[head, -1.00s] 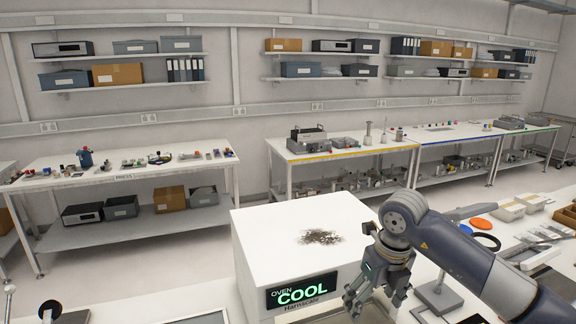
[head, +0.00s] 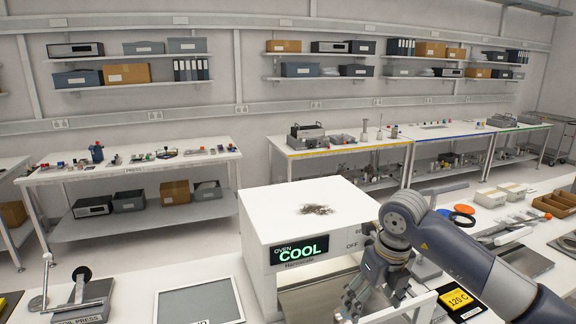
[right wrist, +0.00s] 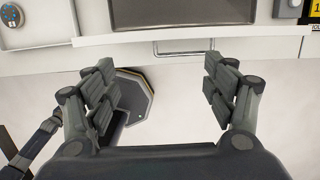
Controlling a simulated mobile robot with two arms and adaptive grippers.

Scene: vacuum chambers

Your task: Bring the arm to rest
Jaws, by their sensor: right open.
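My right arm reaches in from the right in the head view, and its gripper (head: 362,296) hangs fingers-down in front of the white oven (head: 262,212). In the right wrist view the two fingers of my right gripper (right wrist: 165,88) are spread apart with nothing between them. Beyond the fingertips, that view shows a pale ledge (right wrist: 240,46), a thin metal bar handle (right wrist: 183,52) and a dark panel or recess (right wrist: 185,12). I cannot tell whether the fingers touch anything. My left gripper is not in view.
The oven's sign (head: 300,249) reads COOL. A yellow 120 C label (head: 458,299) is right of my gripper. A press (head: 80,300) and a framed grey panel (head: 198,292) lie at front left. Trays and small parts crowd the right bench. Floor shows behind the oven.

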